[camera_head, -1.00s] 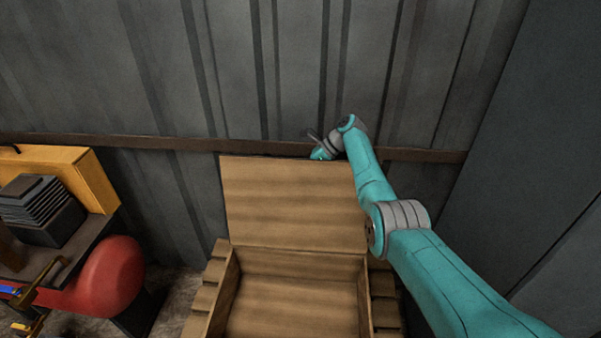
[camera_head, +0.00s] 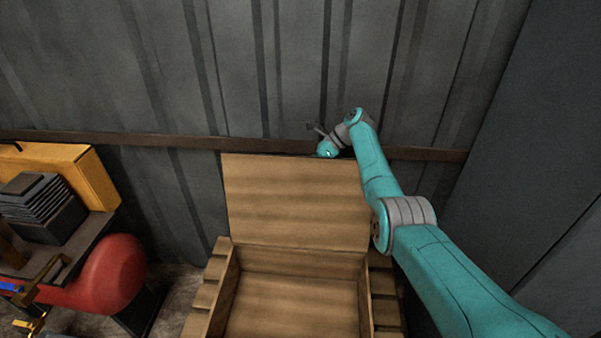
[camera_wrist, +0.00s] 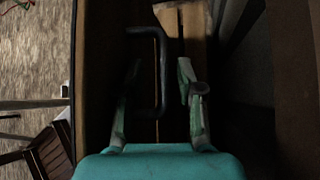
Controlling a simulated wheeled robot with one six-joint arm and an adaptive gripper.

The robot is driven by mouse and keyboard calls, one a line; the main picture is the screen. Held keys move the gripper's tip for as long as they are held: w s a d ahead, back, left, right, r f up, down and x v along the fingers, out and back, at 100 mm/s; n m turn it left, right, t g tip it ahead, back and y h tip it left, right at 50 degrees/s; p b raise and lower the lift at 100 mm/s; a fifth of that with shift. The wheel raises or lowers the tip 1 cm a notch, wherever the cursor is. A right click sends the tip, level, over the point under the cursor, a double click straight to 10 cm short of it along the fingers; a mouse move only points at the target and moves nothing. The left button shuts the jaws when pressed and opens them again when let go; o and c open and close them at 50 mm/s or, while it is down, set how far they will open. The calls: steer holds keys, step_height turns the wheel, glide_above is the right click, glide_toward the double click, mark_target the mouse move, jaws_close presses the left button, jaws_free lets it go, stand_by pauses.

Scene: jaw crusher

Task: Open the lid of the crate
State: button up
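The wooden crate (camera_head: 228,290) stands open in the head view. Its lid (camera_head: 295,205) is raised steeply at the back, near the wall, with its inner face toward the camera. My gripper is at the lid's top edge, mostly hidden behind it in the head view. In the wrist view a dark bracket handle (camera_wrist: 163,75) stands out from a brown panel, seemingly the lid's outer face. My gripper (camera_wrist: 160,85) is open there, its two fingers apart on either side of the handle's bar. A visible gap separates the right finger from the bar.
A corrugated metal wall (camera_head: 290,70) with a brown rail (camera_head: 180,142) is close behind the lid. At left are a red tank (camera_head: 112,272) and a yellow box (camera_head: 75,165). A flat dark panel (camera_head: 530,150) rises at right. The open crate's inside looks empty.

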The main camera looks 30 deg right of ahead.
steer(key=v, duration=0.9)
steer(key=shift+d+r, duration=0.2)
steer(key=shift+r, duration=0.05)
steer(key=shift+s, duration=0.1)
